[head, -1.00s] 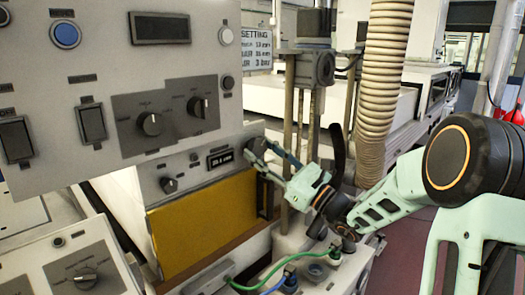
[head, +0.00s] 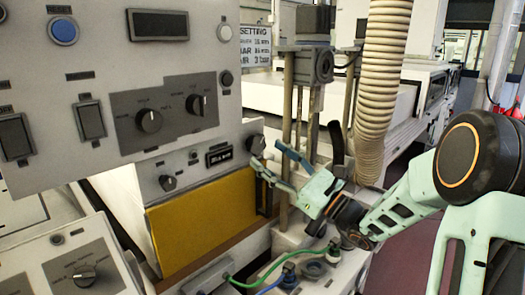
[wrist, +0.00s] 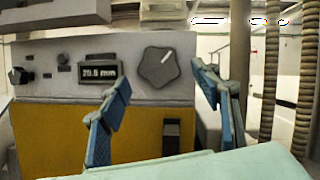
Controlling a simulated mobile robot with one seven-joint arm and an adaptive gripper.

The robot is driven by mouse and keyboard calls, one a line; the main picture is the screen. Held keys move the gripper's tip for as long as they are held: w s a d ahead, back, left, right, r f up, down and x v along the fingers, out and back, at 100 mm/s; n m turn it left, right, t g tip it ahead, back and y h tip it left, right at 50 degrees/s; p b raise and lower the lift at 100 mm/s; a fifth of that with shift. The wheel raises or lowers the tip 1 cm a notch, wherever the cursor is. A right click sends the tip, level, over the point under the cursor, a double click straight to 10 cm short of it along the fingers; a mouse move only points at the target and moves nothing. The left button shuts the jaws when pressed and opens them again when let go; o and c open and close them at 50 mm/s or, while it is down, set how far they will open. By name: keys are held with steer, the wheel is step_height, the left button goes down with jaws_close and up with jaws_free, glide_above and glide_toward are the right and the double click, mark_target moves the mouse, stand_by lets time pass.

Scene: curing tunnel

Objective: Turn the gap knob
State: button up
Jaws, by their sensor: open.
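The gap knob is a grey lobed knob (wrist: 159,67) with a white mark pointing to the upper right. It sits on the grey panel right of a display (wrist: 99,72), which reads about 20 mm; the last digit is unclear. In the head view the knob (head: 256,145) is at the panel's right end. My gripper (head: 270,157) is open and empty, just right of the knob and apart from it. In the wrist view the knob shows in the gap between the spread blue fingers of my gripper (wrist: 160,78), farther off than the fingertips.
A yellow plate (head: 205,222) hangs below the panel. An upper control box (head: 150,110) with switches and knobs juts out at left. Metal posts (head: 287,100) and a ribbed hose (head: 376,90) stand close behind my gripper. A setting sign (head: 254,45) has small, hard-to-read numbers.

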steer(key=v, duration=0.8)
steer(key=shift+d, duration=0.15)
steer(key=shift+s, duration=0.1)
